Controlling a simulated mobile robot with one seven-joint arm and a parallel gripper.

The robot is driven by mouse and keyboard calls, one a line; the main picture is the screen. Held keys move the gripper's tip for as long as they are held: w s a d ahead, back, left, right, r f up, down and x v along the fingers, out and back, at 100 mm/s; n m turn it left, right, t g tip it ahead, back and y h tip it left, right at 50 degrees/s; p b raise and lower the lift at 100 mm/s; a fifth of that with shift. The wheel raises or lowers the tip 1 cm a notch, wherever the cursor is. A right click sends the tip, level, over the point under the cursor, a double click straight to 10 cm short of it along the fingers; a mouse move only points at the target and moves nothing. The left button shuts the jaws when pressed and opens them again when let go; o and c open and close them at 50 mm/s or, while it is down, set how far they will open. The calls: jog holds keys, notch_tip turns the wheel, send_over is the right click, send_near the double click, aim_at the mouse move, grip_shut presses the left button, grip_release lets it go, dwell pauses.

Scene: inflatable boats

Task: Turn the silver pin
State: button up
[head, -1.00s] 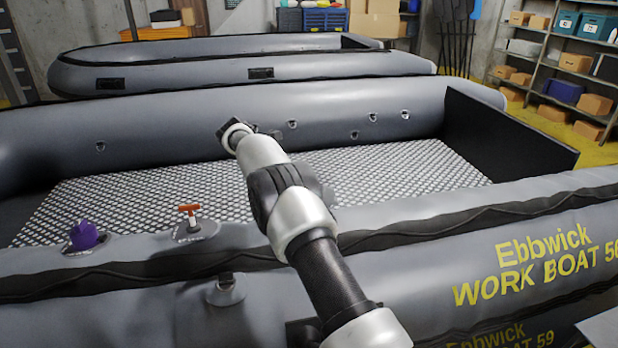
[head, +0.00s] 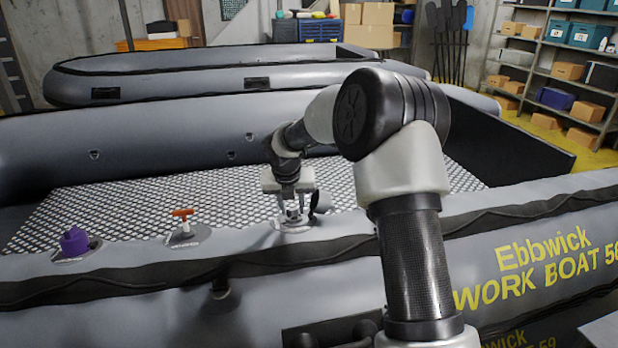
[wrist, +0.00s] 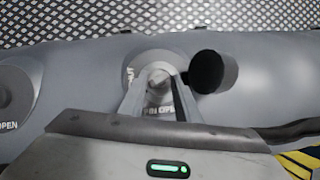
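The silver pin (wrist: 159,77) stands on a round grey valve patch (wrist: 135,72) with printed lettering on the near boat's tube. In the head view, the patch (head: 294,226) lies below my gripper (head: 291,212), and the pin is mostly hidden by the fingers. In the wrist view, my gripper (wrist: 159,88) has one finger on each side of the pin. The fingers are apart, with the patch showing between them. I cannot tell whether either finger touches the pin.
A black cap (wrist: 213,72) sticks up just right of the fingers. Left along the tube are a red T-handle (head: 183,214) and a purple knob (head: 75,242). The chequered boat floor (head: 130,205) beyond is clear. A second boat (head: 230,75) lies behind.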

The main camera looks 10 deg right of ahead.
jog(key=shift+d+r+n+y+p, duration=0.15)
jog(key=shift+d+n+y+p, duration=0.35)
jog(key=shift+n, duration=0.6)
jog(key=d+v, duration=0.1)
jog(key=v, duration=1.7)
jog(key=s+r+m, duration=0.1)
jog(key=s+m, duration=0.3)
jog(key=m, duration=0.6)
jog(key=s+a+r+m, duration=0.1)
jog(key=s+m, duration=0.3)
jog(key=m, duration=0.6)
jog(key=s+r+m, duration=0.2)
jog(key=s+m, duration=0.3)
jog(key=m, duration=0.5)
jog(key=shift+a+r+h, duration=0.2)
jog(key=shift+r+h, duration=0.1)
jog(key=shift+r, duration=0.05)
jog(key=shift+s, duration=0.1)
